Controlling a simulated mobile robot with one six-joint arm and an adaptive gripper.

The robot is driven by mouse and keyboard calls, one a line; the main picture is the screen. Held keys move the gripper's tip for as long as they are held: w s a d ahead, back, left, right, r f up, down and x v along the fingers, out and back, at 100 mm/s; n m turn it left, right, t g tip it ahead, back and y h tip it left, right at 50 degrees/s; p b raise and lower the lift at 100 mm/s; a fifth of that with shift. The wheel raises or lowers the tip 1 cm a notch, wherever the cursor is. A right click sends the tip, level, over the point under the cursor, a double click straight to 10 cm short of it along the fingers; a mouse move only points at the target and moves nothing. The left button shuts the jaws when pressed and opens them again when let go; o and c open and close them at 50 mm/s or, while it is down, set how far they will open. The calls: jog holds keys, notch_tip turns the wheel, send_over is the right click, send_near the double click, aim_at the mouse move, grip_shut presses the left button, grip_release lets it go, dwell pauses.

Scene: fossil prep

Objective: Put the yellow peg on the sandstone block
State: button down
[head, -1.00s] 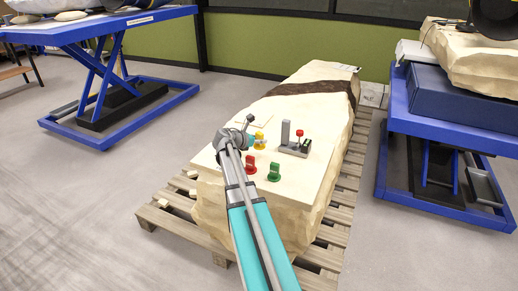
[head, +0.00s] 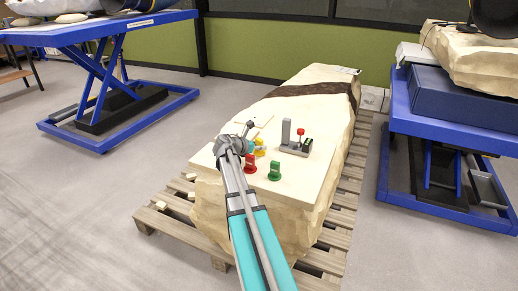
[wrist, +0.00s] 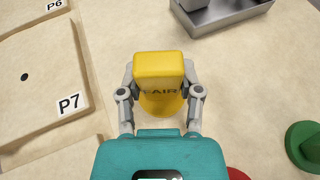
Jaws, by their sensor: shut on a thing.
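The yellow peg (head: 260,147) is at the pale sandstone block (head: 312,172), over the near part of its flat top. In the head view my gripper (head: 250,146) partly hides the peg. I cannot tell whether the flange touches the block.
A red peg (head: 249,164) and a green peg (head: 274,172) stand near the gripper. A grey tray (head: 292,150) with upright items is to the right. A pale P7 tile (wrist: 45,95) lies left in the wrist view. Blue lift tables (head: 100,30) flank the block.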

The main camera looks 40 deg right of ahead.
jog(key=shift+f, duration=0.15)
jog(key=shift+c, duration=1.3)
grip_release()
jog(key=shift+r, duration=0.2)
jog(key=shift+r, duration=0.1)
jog(key=p+v, duration=0.4)
jog(key=v, duration=0.8)
jog(key=shift+p, duration=0.3)
jog(key=shift+a, duration=0.15)
